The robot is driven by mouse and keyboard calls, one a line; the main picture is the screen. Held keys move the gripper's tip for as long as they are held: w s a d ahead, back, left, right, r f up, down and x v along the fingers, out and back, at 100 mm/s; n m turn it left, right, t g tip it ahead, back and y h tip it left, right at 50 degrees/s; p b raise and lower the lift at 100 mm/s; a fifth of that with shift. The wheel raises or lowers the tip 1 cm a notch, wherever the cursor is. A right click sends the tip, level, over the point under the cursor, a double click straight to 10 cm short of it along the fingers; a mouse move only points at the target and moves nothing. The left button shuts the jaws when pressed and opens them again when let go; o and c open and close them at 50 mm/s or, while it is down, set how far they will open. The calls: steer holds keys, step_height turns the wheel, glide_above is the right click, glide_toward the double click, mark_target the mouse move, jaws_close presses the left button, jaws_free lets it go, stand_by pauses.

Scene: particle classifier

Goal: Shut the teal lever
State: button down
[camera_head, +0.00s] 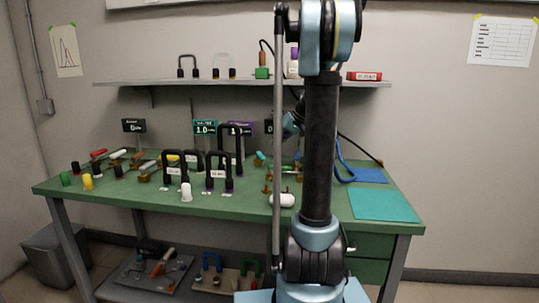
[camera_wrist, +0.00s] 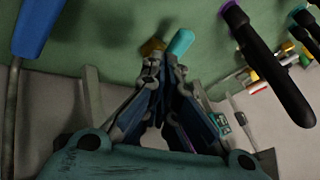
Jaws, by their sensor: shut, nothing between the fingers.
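The teal lever handle (camera_wrist: 181,42) shows in the wrist view just beyond my fingertips, with a brass piece (camera_wrist: 152,47) to its left. In the head view a small teal handle (camera_head: 260,157) shows on the bench, left of my arm. My gripper (camera_wrist: 165,72) is shut with nothing held, and its tips lie very close to the teal handle. I cannot tell whether they touch it. In the head view my arm hides the gripper and part of the bench behind it.
A blue handle (camera_wrist: 38,25) is at the wrist view's upper left. A large black handle (camera_wrist: 268,65) is at right. Black U-shaped handles (camera_head: 219,168) and several levers crowd the green bench (camera_head: 120,195). A teal mat (camera_head: 383,204) lies clear at right.

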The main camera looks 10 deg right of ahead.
mark_target(260, 158)
steer(key=shift+x, duration=3)
steer(key=shift+a, duration=0.1)
